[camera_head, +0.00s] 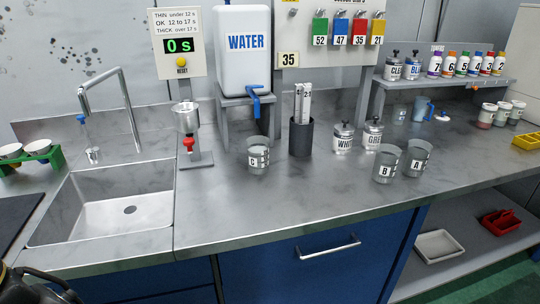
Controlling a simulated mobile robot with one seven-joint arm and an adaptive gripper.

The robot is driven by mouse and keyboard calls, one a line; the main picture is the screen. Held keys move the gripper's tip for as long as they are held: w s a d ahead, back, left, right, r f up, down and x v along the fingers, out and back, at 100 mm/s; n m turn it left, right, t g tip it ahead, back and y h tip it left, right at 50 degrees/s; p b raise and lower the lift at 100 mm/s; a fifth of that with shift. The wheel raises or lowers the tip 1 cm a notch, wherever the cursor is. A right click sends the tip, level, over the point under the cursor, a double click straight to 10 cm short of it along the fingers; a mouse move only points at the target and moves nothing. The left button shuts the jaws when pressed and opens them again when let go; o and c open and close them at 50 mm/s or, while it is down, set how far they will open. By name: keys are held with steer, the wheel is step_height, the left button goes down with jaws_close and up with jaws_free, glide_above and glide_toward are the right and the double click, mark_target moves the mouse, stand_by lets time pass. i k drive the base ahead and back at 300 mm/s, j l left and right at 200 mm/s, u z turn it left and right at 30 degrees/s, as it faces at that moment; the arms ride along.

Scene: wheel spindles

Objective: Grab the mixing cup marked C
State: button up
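The mixing cup marked C (257,170) stands upright on the steel counter, below the water tank and left of a dark cylindrical holder. It is a grey, see-through cup with a white label bearing a black C. Cup B (385,165) and cup A (416,160) stand close together farther right. A dark part of what looks like my arm shows at the bottom left corner, far from cup C. My gripper's fingers are not visible.
The dark holder (301,138) with upright white strips stands close right of cup C. A flow-cup stand (193,161) is to its left, beside the sink (115,205). The water tank (243,48) stands behind on a grey stand. The counter (235,215) before cup C is clear.

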mark_target(258, 156)
steer(key=i+l+u, duration=0.1)
steer(key=l+u, duration=0.15)
steer(key=l, duration=1)
steer(key=l+u, duration=0.3)
steer(key=l, duration=0.9)
steer(key=i+l+u, duration=0.2)
steer(key=l, duration=0.65)
steer(key=i, duration=0.7)
